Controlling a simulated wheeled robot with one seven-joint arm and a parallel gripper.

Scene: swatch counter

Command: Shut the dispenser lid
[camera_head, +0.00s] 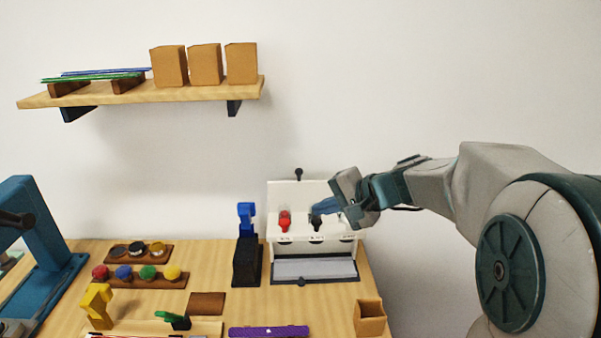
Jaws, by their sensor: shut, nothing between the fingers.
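The white dispenser (275,250) stands at the back right of the counter. A white panel that looks like its lid (290,192) stands raised at the back, with a dark knob (298,174) at its top edge. A red lever (285,221) and a dark lever (316,224) show on the front. My gripper (316,210) comes in from the right and is shut and empty. Its fingers are in front of the dispenser, close to the dark lever; I cannot tell if they touch. My gripper and wrist hide the dispenser's right part.
A dark block with a blue top (246,258) stands just left of the dispenser. A small cardboard box (369,318) sits at the counter's right edge. A shelf (190,91) with boxes hangs at upper left. Racks of coloured knobs (140,281) lie left. The wall right of the dispenser is bare.

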